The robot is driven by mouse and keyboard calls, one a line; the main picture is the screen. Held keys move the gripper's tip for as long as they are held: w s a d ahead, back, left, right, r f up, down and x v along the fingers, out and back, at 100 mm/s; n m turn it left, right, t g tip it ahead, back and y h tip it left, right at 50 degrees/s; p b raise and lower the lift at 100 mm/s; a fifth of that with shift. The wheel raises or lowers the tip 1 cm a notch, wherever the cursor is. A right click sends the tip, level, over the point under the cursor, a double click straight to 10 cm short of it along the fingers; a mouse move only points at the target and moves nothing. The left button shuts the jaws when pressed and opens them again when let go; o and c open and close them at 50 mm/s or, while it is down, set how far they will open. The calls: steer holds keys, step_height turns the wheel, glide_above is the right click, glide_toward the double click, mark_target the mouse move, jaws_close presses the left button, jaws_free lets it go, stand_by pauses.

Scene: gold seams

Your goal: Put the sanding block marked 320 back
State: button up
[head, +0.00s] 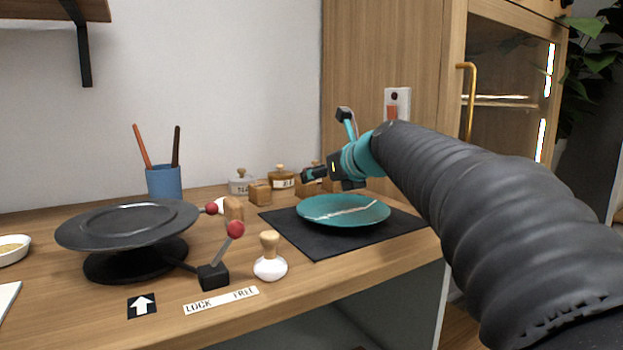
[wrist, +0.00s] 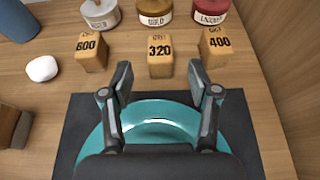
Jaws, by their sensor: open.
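The sanding block marked 320 (wrist: 159,56) is a small wooden block in the wrist view. It stands upright on the table in a row, between the block marked 600 (wrist: 90,52) and the block marked 400 (wrist: 216,47). My gripper (wrist: 159,76) is open and empty. Its fingertips appear on either side below the 320 block in the wrist view, not touching it as far as I can see. In the head view my gripper (head: 309,174) is above the table behind the teal plate, partly covering the blocks; their marks cannot be read there.
The teal plate (head: 345,210) lies on a dark mat (head: 292,231). Jars labelled GOLD (wrist: 155,12) and LACQUER (wrist: 209,11) stand behind the blocks. A cabinet stands at right.

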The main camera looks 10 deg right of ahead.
steer(key=shift+v, duration=2.4)
